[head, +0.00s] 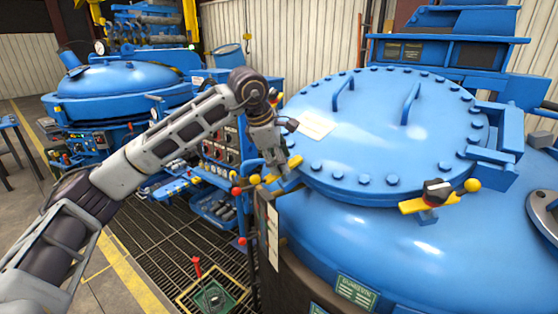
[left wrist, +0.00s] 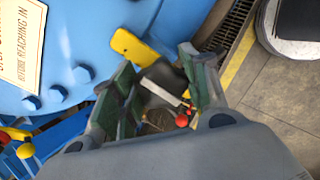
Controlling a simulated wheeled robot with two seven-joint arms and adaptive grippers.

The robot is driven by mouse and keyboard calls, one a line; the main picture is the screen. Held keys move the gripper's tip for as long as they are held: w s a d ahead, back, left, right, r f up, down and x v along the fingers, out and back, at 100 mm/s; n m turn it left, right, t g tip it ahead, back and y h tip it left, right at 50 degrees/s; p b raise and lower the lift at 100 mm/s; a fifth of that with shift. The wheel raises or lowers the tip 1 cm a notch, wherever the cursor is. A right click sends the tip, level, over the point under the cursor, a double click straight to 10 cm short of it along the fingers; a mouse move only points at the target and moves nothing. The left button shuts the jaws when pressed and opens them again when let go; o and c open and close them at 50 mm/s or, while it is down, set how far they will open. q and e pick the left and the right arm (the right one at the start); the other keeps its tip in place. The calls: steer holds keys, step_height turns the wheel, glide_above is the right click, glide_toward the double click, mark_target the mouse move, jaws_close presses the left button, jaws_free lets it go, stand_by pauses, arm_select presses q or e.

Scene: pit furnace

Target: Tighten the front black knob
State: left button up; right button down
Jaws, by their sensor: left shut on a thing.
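The blue furnace lid (head: 400,125) fills the right of the head view. My left gripper (head: 278,164) is at the lid's left edge, beside a yellow clamp plate (head: 290,185). The left wrist view shows my left gripper's two greenish fingers (left wrist: 160,88) on either side of a dark knob (left wrist: 163,76). My right gripper is not in view.
Blue bolts ring the lid, which has two raised handles (head: 411,102). A control panel (head: 220,145) with levers stands behind my left arm. A second blue furnace (head: 120,80) is at the back left. A red-topped lever (head: 197,268) rises from the floor grating. Open floor lies at the left.

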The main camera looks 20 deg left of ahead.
arm_select(q)
steer(key=shift+r, duration=0.1)
stand_by(0.3)
steer(key=o, duration=1)
steer(key=v, duration=1.2)
